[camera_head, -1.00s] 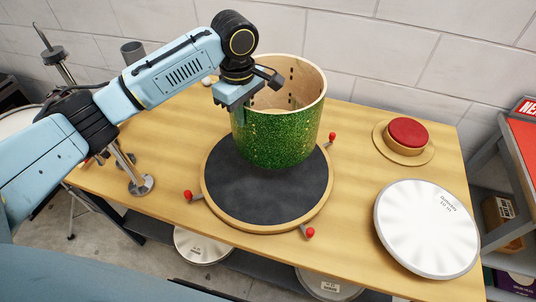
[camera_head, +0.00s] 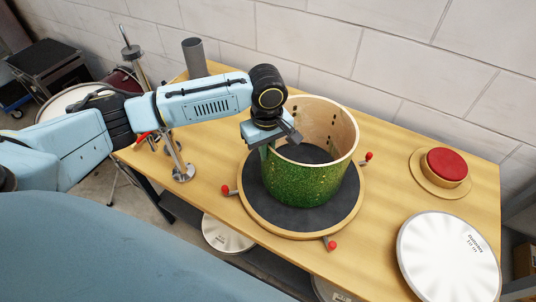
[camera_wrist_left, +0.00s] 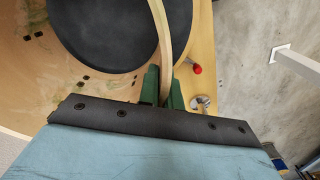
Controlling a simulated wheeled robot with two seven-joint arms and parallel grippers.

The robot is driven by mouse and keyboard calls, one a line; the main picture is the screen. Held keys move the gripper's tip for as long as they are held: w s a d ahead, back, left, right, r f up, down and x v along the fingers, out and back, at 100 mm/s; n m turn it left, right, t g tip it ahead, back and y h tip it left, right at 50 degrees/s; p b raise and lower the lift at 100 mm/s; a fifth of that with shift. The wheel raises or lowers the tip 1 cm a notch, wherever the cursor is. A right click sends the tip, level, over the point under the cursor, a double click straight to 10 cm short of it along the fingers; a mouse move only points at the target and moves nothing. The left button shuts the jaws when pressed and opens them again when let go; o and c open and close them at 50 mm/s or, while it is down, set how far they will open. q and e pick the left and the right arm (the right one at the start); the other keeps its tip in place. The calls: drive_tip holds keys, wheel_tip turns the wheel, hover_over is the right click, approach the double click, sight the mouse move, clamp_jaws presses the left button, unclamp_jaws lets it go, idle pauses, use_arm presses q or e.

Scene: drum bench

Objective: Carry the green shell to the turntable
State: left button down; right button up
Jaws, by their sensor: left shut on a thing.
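The green shell (camera_head: 308,186) is an open drum cylinder with sparkly green outside and bare wood inside. It is upright over the dark pad of the round turntable (camera_head: 258,216), within its wooden rim; I cannot tell whether its lower edge touches the pad. My left gripper (camera_head: 270,143) is shut on the left side of the shell's upper rim. In the left wrist view, the left gripper's green fingers (camera_wrist_left: 163,88) pinch the shell's wall (camera_wrist_left: 159,22), with the dark pad seen through the shell. My right gripper is not in view.
Red-tipped clamps (camera_head: 332,245) stick out around the turntable. A white drumhead (camera_head: 448,256) lies at the bench's front right, and a red round pad (camera_head: 447,165) on a wooden disc lies behind it. A grey tube (camera_head: 194,58) stands at the back left. Bare bench (camera_head: 385,205) lies between turntable and drumhead.

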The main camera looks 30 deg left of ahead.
use_arm(q)
drive_tip(key=shift+w+f, duration=0.1)
drive_tip(key=shift+f, duration=1)
drive_tip(key=c, duration=1.6)
unclamp_jaws()
wheel_tip(320, 180, up, 12)
drive_tip(key=shift+r, duration=0.1)
